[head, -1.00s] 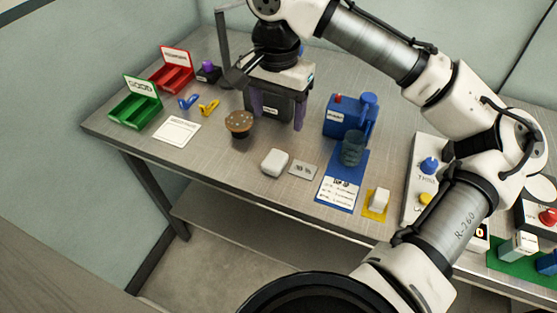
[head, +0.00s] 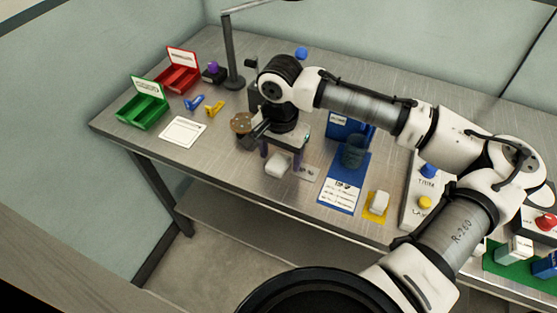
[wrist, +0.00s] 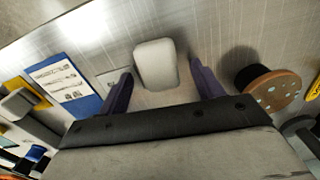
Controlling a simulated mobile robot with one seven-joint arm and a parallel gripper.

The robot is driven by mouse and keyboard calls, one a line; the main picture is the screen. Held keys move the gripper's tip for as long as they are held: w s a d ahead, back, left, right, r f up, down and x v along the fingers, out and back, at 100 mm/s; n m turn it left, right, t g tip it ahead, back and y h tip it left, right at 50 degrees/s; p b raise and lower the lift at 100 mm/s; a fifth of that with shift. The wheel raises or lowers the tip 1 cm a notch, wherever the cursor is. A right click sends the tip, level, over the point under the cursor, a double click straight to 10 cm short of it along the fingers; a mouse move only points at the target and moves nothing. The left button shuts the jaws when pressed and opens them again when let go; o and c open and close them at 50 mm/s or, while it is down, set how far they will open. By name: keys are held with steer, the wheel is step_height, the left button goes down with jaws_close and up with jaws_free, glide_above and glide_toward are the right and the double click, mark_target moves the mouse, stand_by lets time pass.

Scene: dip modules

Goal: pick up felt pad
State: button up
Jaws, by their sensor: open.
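A white block with rounded edges (head: 276,167), which looks like the felt pad, lies on the grey bench near its front edge. In the wrist view, the white block (wrist: 156,64) shows between the two purple fingers of my gripper (wrist: 161,72). My gripper (head: 281,162) is open, pointing down over the block in the head view. The fingers are on either side in the picture, with gaps visible. I cannot tell how far above the block they are. Part of the block is hidden behind my gripper in the head view.
A round brown dotted-top object (head: 241,122) stands left of my gripper. A small label plate (head: 308,173) and a blue mat (head: 338,193) lie right. Another white block (head: 379,201) sits on a yellow mat. Green (head: 143,108) and red (head: 178,76) bins stand at the back left.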

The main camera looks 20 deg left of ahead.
mark_target(280, 158)
steer(key=shift+f, duration=0.1)
steer(key=shift+c, duration=0.5)
steer(key=c, duration=0.9)
steer(key=shift+c, duration=0.2)
step_height(280, 158, up, 20)
steer(key=b, duration=0.2)
